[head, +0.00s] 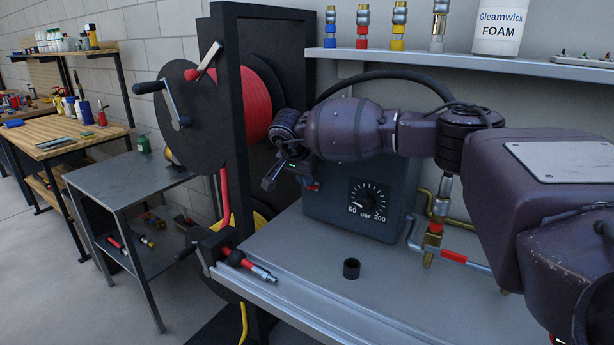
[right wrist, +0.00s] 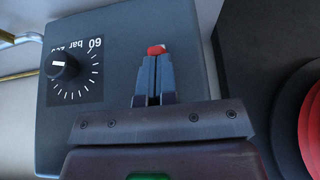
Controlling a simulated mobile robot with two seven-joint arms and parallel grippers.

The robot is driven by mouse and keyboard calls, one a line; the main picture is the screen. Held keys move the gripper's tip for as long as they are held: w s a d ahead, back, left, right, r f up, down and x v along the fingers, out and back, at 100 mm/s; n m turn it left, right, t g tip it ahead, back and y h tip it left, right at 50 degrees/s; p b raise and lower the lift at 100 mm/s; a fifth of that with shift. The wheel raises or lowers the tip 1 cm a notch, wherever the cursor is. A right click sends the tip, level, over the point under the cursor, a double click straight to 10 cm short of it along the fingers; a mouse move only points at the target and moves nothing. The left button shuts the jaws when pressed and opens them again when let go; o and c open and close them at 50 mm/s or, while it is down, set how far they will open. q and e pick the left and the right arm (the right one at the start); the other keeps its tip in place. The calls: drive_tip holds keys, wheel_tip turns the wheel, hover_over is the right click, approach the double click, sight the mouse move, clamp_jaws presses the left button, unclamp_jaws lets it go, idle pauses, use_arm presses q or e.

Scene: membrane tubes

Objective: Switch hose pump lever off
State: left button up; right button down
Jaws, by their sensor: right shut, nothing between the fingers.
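The pump is a dark grey box (head: 331,207) on the bench, with a pressure dial (head: 367,201) marked 60 to 200 bar; the dial also shows in the right wrist view (right wrist: 66,70). A small lever with a red tip (right wrist: 157,50) is on the box face, beside the dial. In the head view a bit of red (head: 314,187) shows beside my gripper. My right gripper (head: 303,178) is shut and empty; its fingertips (right wrist: 154,60) are at the red tip, partly hiding the lever. I cannot tell whether they touch. My left gripper is out of view.
A black hose reel (head: 240,130) with red hose, a crank and a red-and-silver handle stands left of the pump. A black cup (head: 351,268) and a hose nozzle (head: 247,264) lie on the bench front. A shelf (head: 450,62) with fittings runs above.

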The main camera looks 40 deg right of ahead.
drive_tip(key=shift+a, duration=0.1)
drive_tip(key=shift+s+f, duration=0.1)
drive_tip(key=shift+s+a+f+p, duration=0.1)
drive_tip(key=shift+a+f+p, duration=0.2)
drive_tip(key=shift+f, duration=0.25)
drive_tip(key=shift+s+a+f+p, duration=0.1)
drive_tip(key=shift+a+f+p, duration=0.15)
drive_tip(key=shift+f, duration=0.35)
drive_tip(key=shift+s+a+f+p, duration=0.1)
drive_tip(key=shift+a+f+p, duration=0.15)
drive_tip(key=shift+f, duration=0.3)
drive_tip(key=shift+r, duration=0.1)
drive_tip(key=shift+r+p, duration=0.45)
drive_tip(key=shift+r, duration=0.3)
